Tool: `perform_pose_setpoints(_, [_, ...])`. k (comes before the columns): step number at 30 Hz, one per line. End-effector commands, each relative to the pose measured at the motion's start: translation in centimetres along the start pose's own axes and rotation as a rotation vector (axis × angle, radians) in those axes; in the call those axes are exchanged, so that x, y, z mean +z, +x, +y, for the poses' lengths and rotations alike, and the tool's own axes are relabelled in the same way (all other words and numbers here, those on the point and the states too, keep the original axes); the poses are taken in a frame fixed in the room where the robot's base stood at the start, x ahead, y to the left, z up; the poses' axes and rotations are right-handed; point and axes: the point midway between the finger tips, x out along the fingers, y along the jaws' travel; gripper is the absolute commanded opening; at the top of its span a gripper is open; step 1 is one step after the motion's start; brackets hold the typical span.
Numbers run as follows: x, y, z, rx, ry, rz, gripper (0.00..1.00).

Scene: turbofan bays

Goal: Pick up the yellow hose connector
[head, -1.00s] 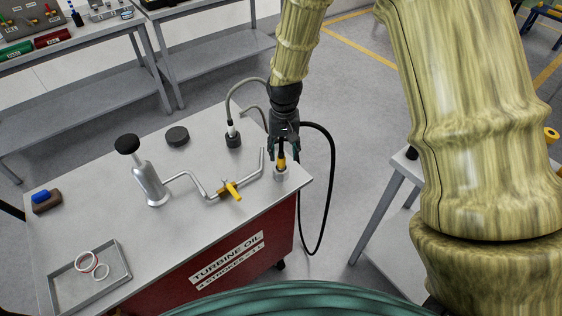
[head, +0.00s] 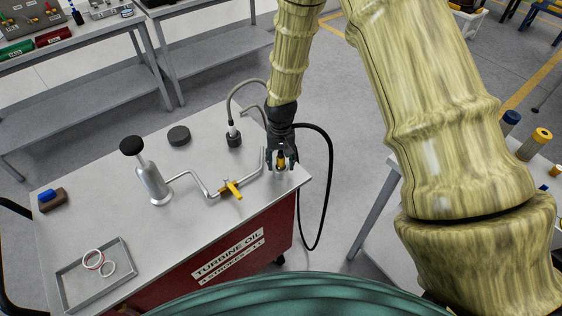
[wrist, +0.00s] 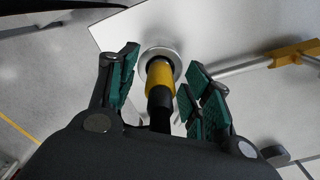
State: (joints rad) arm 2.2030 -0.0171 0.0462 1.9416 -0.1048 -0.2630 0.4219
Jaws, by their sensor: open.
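The yellow hose connector (wrist: 159,76) stands in a round metal holder (wrist: 172,53) near the corner of the cart top, with a black hose (wrist: 160,118) running from its end. It also shows small in the head view (head: 281,158), partly covered by the fingers. My gripper (wrist: 164,82) is open, with its green-padded fingers on either side of the connector. In the wrist view there is a gap between the pads and the connector on both sides. In the head view my gripper (head: 282,160) is low over the holder.
A bent metal pipe with a yellow valve (head: 231,189) lies just left of the gripper. A pump with a black knob (head: 152,182), a black puck (head: 178,136), a grey hose fitting (head: 233,136) and a tray with rings (head: 70,293) are on the cart. A side table stands at right.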

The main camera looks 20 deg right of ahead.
Motion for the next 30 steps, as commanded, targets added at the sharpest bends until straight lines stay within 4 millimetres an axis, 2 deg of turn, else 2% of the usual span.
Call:
perform_pose_setpoints(5, [0.0, 0.0, 0.0, 0.000, 0.000, 0.000, 0.49])
perform_pose_setpoints(14, [0.0, 0.0, 0.0, 0.000, 0.000, 0.000, 0.00])
perform_pose_setpoints(25, [-0.1, -0.2, 0.0, 0.000, 0.000, 0.001, 0.00])
perform_pose_setpoints(30, [-0.1, -1.0, 0.0, -0.001, 0.000, 0.003, 0.00])
